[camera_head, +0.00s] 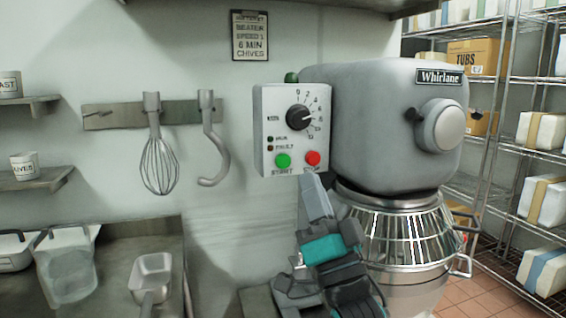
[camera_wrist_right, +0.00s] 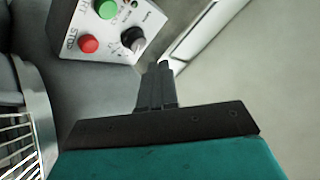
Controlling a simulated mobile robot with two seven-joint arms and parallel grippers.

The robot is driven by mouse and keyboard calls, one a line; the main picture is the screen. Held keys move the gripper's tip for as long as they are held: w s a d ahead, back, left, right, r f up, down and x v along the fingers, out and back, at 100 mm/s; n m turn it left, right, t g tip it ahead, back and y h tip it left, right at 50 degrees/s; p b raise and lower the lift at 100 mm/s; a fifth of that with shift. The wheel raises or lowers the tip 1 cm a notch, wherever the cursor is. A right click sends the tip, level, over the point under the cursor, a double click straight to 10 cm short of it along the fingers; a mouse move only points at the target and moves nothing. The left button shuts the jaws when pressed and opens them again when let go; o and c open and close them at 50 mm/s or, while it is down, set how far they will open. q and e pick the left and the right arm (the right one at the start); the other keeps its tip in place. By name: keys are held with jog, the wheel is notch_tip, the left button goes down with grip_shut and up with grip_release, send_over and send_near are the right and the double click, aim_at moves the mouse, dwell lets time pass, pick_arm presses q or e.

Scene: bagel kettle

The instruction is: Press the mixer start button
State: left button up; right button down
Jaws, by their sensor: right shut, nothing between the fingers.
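The mixer (camera_head: 375,125) is a large grey machine with a control panel (camera_head: 262,130) on its left side. The green START button (camera_head: 283,160) is at the panel's lower left, beside the red STOP button (camera_head: 312,158). Both buttons also show in the right wrist view, the green one (camera_wrist_right: 106,8) at the top edge and the red one (camera_wrist_right: 88,44) below it. My right gripper (camera_head: 313,182) is shut and empty, just below the panel's lower right corner in the head view. In the wrist view its fingertips (camera_wrist_right: 162,68) are apart from both buttons. My left gripper is not in view.
A black dial (camera_head: 300,117) sits above the buttons. The wire bowl guard (camera_head: 405,235) is right of my gripper. A whisk (camera_head: 159,160) and dough hook (camera_head: 212,150) hang on the wall to the left. A counter with metal pans (camera_head: 151,277) stands at lower left.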

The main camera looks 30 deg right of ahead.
aim_at(283, 161)
jog(key=w, duration=0.2)
jog(key=w+d, duration=0.1)
jog(key=w, duration=0.2)
jog(key=w+d+b, duration=0.1)
jog(key=w, duration=0.2)
jog(key=shift+w, duration=0.25)
dwell(1.7)
jog(key=shift+w, duration=0.1)
jog(key=shift+w+d, duration=0.1)
jog(key=shift+w, duration=0.2)
